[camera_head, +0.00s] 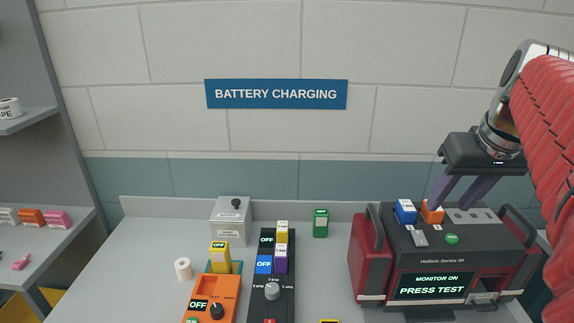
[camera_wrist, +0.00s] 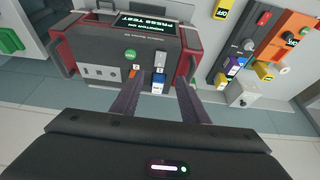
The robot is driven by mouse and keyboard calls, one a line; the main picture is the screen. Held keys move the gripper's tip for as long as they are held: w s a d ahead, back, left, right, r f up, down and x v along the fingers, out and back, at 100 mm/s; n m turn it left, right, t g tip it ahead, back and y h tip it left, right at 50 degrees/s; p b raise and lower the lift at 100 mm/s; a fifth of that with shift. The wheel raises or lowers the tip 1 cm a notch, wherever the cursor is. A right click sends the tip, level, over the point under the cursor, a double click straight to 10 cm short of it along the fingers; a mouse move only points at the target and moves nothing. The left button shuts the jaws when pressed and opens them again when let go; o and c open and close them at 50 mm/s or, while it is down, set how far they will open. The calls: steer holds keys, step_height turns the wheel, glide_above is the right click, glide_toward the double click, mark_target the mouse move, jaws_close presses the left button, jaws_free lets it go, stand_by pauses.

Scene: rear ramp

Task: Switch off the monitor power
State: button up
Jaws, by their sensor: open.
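The monitor (camera_head: 430,262) is a dark unit with red sides at the right of the bench. Its screen (camera_head: 431,287) reads "MONITOR ON, PRESS TEST". On its top are a blue block (camera_head: 405,211), an orange block (camera_head: 432,212), a light grey switch (camera_head: 418,237) and a green button (camera_head: 452,239). My gripper (camera_head: 451,204) is open and empty, pointing down at the monitor's back top edge. In the wrist view the blue block (camera_wrist: 158,83) appears between my fingers (camera_wrist: 158,80), and the orange block (camera_wrist: 134,70) is by the left fingertip. I cannot tell whether the fingers touch anything.
Raised handles flank the monitor. Left on the bench are an orange unit (camera_head: 212,301) and a black unit (camera_head: 288,300) with knobs and "OFF" labels, a grey box (camera_head: 230,217), a green block (camera_head: 321,223) and a white roll (camera_head: 183,268). Bench between black unit and monitor is mostly clear.

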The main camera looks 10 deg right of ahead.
mark_target(420, 237)
steer(key=x, duration=1.4)
steer(key=shift+w+r, duration=0.1)
steer(key=shift+c, duration=0.3)
jaws_close()
steer(key=shift+w+d+r+g+y, duration=0.1)
steer(key=shift+w+g+y, duration=0.1)
steer(key=shift+g, duration=0.45)
steer(key=shift+w+g+y, duration=0.2)
steer(key=shift+w+g, duration=0.05)
steer(key=shift+g, duration=0.4)
steer(key=shift+o, duration=0.3)
jaws_free()
